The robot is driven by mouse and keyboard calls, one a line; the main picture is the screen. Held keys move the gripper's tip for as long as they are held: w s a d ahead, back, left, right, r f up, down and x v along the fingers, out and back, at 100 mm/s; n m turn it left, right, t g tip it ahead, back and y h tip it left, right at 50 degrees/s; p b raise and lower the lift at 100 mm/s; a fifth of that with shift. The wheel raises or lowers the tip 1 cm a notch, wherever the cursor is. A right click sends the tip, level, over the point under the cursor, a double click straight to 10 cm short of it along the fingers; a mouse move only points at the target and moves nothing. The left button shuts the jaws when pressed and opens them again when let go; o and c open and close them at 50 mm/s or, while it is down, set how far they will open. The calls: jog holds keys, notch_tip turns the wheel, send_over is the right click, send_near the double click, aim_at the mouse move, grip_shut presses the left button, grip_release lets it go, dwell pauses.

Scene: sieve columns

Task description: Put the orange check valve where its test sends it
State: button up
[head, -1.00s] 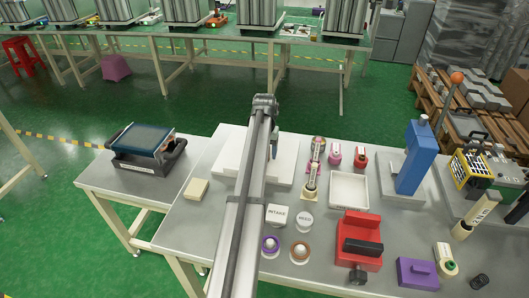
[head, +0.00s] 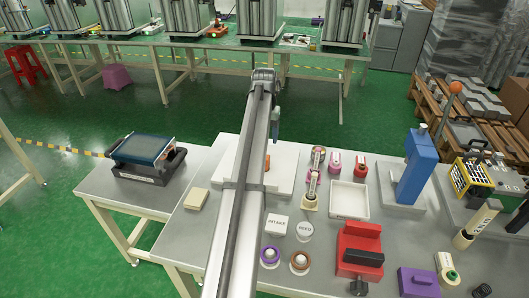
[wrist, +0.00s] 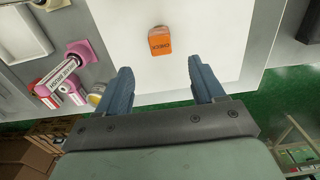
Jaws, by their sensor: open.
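The orange check valve (wrist: 161,41) is a small block with dark CHECK lettering, lying on a white plate (wrist: 213,47) in the wrist view. In the head view only a sliver of its orange (head: 267,163) shows beside my arm. My gripper (wrist: 158,74) is open and empty, its two blue fingers apart; the valve lies beyond the fingertips, roughly centred between them and not touching. In the head view one finger shows at the arm's far end (head: 275,130). A white square piece marked INTAKE (head: 277,223) and a round one marked REED (head: 304,231) stand on the bench.
Right of the plate are pink and red labelled pieces (head: 334,162), an empty white tray (head: 348,200) and a tall blue press (head: 416,165). A red vise (head: 358,250) and purple and brown rings (head: 300,262) stand nearer. A tan block (head: 196,199) lies left.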

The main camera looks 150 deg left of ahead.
dwell(0.3)
notch_tip(320, 180, down, 11)
jog(key=n, duration=0.9)
jog(key=n+t+y, duration=0.1)
jog(key=n, duration=0.8)
jog(key=shift+a+f, duration=0.1)
jog(key=c, duration=1.2)
